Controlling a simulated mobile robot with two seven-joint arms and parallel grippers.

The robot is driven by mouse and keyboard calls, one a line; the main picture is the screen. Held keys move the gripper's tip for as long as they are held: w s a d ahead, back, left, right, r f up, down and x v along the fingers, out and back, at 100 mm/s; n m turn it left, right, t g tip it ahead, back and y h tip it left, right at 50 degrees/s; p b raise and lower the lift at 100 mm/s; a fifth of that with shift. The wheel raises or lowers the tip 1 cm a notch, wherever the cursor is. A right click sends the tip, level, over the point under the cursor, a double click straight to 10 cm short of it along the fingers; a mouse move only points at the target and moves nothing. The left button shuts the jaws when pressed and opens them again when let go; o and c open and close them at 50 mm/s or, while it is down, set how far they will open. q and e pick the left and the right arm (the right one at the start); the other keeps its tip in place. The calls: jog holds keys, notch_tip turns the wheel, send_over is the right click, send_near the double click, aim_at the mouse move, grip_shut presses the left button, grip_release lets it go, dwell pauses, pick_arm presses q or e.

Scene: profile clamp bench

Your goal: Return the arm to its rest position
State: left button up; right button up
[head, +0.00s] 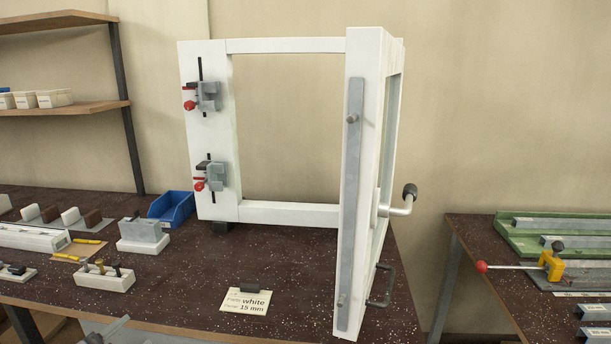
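Neither of my grippers can be recognised in the head view, so I cannot see whether they are open or shut. A white frame (288,46) stands upright on the dark speckled bench (290,270). Its left upright carries an upper clamp (208,96) and a lower clamp (215,176), each with a red part. A grey metal strip (350,210) lies along its near right upright. A crank handle (402,205) sticks out to the right. A card (246,301) reading "white" and "15 mm" lies in front.
A blue bin (172,208), a grey-topped white block (143,236) and a white tool holder (103,279) occupy the bench's left. A grey object (110,328), partly cut off, shows at the lower edge. Another bench with a yellow clamp (552,265) stands right, across a gap. Shelves (70,108) are at back left.

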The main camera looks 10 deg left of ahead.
pick_arm(q)
jog(key=s+d+f+n+g+h, duration=0.1)
jog(key=s+d+f+n+g, duration=0.1)
jog(key=s+d+f, duration=0.5)
jog(key=s+d+f+n+g+h, duration=0.2)
jog(key=s+d+f+n, duration=0.2)
jog(key=d+f, duration=0.7)
jog(key=s+d, duration=0.2)
jog(key=d, duration=0.1)
jog(key=shift+s+d+f+g, duration=0.3)
jog(key=shift+s+f+g, duration=0.05)
jog(key=shift+g, duration=0.05)
pick_arm(e)
jog(key=shift+w+r, duration=0.15)
jog(key=shift+w, duration=0.1)
